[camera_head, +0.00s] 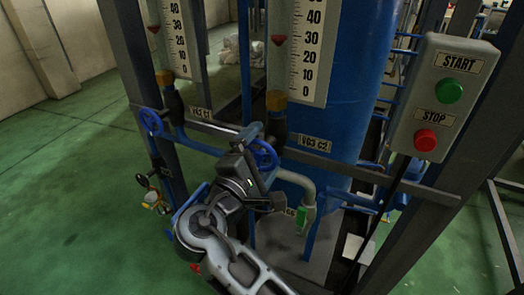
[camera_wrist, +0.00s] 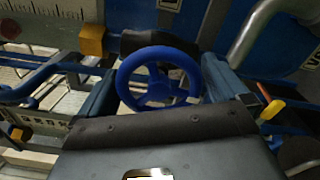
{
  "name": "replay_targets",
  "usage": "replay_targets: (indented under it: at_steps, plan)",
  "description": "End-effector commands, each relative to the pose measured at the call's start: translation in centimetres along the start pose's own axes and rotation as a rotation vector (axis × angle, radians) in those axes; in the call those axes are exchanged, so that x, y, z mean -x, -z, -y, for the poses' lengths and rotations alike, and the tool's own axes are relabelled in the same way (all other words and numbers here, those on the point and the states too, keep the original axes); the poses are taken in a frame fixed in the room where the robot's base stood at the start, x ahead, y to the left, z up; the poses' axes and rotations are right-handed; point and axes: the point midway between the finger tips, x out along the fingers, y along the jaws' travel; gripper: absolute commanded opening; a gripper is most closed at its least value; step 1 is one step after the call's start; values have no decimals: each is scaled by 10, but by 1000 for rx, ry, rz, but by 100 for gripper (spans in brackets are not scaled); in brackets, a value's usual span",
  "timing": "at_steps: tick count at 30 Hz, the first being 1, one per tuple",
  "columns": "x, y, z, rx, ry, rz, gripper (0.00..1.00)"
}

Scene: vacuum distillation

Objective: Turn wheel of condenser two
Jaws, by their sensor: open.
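My gripper (camera_head: 258,157) is at this wheel. In the wrist view my gripper (camera_wrist: 158,84) is open, with one finger on the left of the wheel and one on the right. I cannot tell whether either finger touches the rim. The lower edge of the wheel lies close to the gripper's dark body.
A grey box (camera_head: 441,97) with a green START and a red STOP button is at the right. A blue tank (camera_head: 362,75) stands behind. Green floor at the left is open.

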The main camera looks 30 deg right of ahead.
Motion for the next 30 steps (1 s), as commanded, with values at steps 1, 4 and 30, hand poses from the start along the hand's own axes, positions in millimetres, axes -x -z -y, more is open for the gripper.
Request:
replay_targets:
  at_steps: [1,4,30]
  plan:
    - [7,1,1,0,-2,-3,100]
    - [23,1,1,-1,-3,-4,100]
    - [72,0,1,0,0,-1,100]
